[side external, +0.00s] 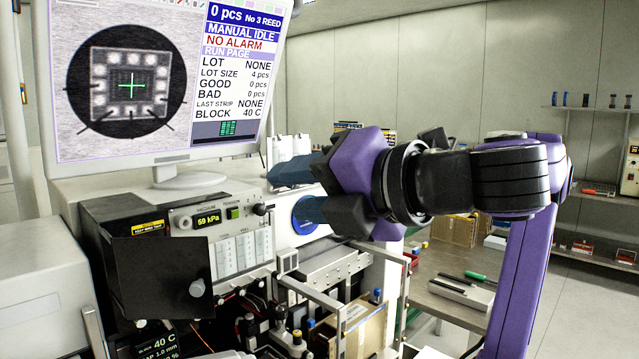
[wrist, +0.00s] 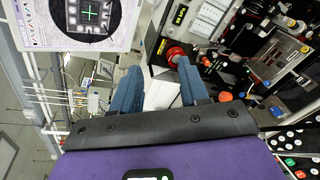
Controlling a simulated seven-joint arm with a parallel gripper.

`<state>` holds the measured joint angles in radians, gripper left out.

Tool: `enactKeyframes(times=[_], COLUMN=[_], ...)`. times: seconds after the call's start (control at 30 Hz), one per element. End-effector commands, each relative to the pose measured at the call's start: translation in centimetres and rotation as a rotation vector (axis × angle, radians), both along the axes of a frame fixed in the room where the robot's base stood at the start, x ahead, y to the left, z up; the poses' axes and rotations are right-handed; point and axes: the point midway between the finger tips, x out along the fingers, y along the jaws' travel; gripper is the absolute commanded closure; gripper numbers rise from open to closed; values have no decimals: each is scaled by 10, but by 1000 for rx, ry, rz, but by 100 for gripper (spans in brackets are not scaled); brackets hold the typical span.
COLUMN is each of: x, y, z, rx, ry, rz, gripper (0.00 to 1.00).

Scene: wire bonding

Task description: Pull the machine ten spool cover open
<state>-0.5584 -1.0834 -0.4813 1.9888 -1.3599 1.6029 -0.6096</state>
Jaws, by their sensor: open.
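My gripper (side external: 284,194) is open in front of the machine, with its two blue fingers spread apart and pointing left. In the wrist view, the gripper (wrist: 159,68) holds nothing; a white surface shows between its fingers. A dark flat plate with a round grey knob (side external: 160,278) stands upright at the machine's front left, apart from my gripper. This may be the spool cover, but no label shows and I cannot be sure. A blue ring on a white face (side external: 305,216) is partly hidden behind my lower finger. A red round part (wrist: 175,57) shows near the right fingertip.
A monitor (side external: 160,85) stands above the machine at the left. The control panel (side external: 215,218) reads 59 kPa. Metal rails and a brown box (side external: 365,327) lie below my gripper. A side table (side external: 440,300) is at the right, with shelves (side external: 590,108) behind.

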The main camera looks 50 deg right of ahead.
Motion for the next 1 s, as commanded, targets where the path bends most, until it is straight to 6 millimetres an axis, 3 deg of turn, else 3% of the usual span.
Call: enactKeyframes(times=[0.2, 0.5, 0.57, 0.63, 0.67, 0.77, 1.0], x=[-12, -13, -13, -12, -11, -5, 1], y=[-9, -10, -10, -11, -12, -18, -49], z=[7, 7, 7, 4, 0, -20, -101], rx=[0, 0, -1, -8, -12, -45, -110], ry=[1, 0, 2, 16, 31, 121, 537], rz=[2, 0, -1, -12, -22, -84, -356], gripper=[56, 56, 72, 95, 100, 100, 100])
